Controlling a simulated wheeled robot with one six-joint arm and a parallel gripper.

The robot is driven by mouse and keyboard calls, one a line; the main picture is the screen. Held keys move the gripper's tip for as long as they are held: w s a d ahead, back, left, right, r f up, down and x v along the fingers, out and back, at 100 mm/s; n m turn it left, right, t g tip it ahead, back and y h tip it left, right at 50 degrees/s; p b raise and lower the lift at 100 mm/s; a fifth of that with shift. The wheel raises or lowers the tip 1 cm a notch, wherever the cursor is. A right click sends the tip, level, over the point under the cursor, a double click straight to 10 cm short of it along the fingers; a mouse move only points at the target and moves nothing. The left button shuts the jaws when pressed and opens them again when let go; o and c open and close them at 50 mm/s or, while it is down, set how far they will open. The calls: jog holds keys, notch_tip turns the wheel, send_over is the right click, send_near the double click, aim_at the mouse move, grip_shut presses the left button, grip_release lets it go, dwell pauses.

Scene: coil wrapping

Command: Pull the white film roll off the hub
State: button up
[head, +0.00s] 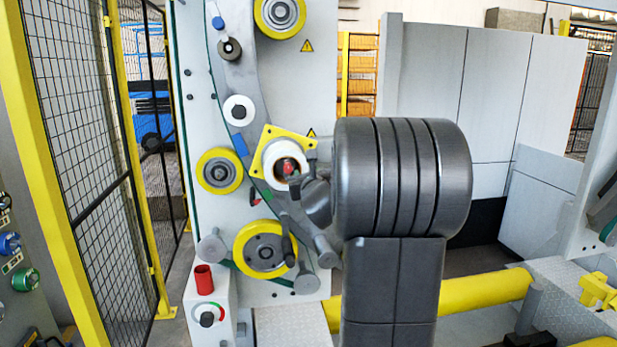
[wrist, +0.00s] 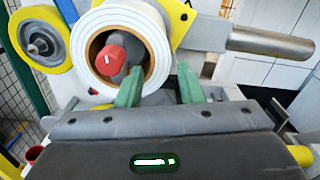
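The white film roll (head: 284,147) sits on the hub (head: 287,168) in front of a yellow plate on the machine's grey panel. In the wrist view the roll (wrist: 153,32) faces me as a white ring with a brown core, and the red hub end (wrist: 111,60) shows inside it. My gripper (wrist: 160,77) is open, with two green fingers apart. In the picture the left fingertip overlaps the core opening and the right fingertip lies just beyond the roll's right edge, so the roll's wall shows between them. Contact cannot be told.
Yellow-rimmed rollers (head: 219,171) and a smaller white roller (head: 239,110) surround the roll. A grey cylinder (wrist: 270,42) sticks out to the right in the wrist view. A red cup-like part (head: 204,279) stands below left. Yellow-framed fencing (head: 85,130) is at left.

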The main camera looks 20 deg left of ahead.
aim_at(304, 168)
jog(key=shift+p+x, duration=0.45)
jog(key=shift+x, duration=1.45)
jog(key=c, duration=0.7)
jog(key=shift+r, duration=0.1)
grip_shut()
jog(key=shift+s, duration=0.15)
